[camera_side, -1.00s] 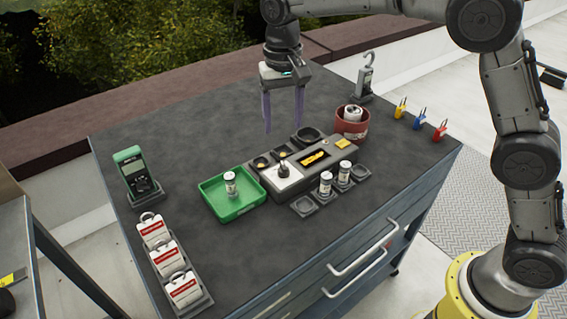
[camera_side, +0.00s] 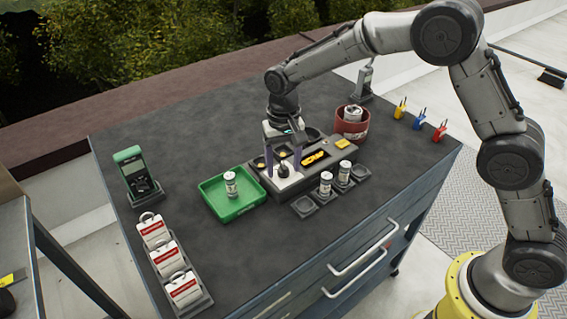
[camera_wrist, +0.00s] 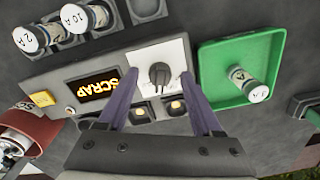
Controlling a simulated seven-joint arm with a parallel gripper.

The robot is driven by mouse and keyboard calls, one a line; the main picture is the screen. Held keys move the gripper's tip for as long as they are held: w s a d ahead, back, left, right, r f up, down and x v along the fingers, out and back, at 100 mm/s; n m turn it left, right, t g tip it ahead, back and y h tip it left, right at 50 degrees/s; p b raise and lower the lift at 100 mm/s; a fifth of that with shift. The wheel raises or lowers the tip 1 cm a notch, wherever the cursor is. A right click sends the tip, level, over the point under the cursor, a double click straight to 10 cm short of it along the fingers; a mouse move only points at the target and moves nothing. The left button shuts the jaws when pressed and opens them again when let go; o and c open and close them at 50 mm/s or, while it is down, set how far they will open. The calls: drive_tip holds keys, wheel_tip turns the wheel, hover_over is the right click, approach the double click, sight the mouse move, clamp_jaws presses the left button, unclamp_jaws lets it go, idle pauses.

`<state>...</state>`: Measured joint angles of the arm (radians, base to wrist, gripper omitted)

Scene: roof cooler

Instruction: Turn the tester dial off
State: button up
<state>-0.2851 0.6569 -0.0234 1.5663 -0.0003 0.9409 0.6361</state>
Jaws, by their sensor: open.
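The tester (camera_side: 318,164) is a dark box with a lit display, which reads SCRAP in the wrist view (camera_wrist: 97,89). Its black dial (camera_wrist: 159,75) sits on a white plate (camera_wrist: 150,53); the dial also shows in the side view (camera_side: 283,171). My gripper (camera_side: 283,167) is open and points down over the white plate. In the wrist view its purple fingers (camera_wrist: 160,88) stand on either side of the dial, with gaps to it. I cannot tell whether the fingertips are down at the dial's height.
A green tray (camera_side: 248,208) holding one fuse (camera_side: 231,187) is beside the tester. Two more fuses (camera_side: 326,184) stand in holders in front. A red bin (camera_side: 347,133) is at the right end. White tagged padlocks (camera_side: 168,254) are at the front left.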

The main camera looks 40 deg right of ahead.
drive_tip(key=shift+c, duration=0.2)
clamp_jaws()
idle(0.3)
drive_tip(key=n, duration=0.3)
drive_tip(key=shift+n, duration=0.3)
drive_tip(key=n, duration=0.4)
drive_tip(key=shift+n, duration=0.3)
drive_tip(key=n, duration=0.4)
drive_tip(key=shift+n, duration=2)
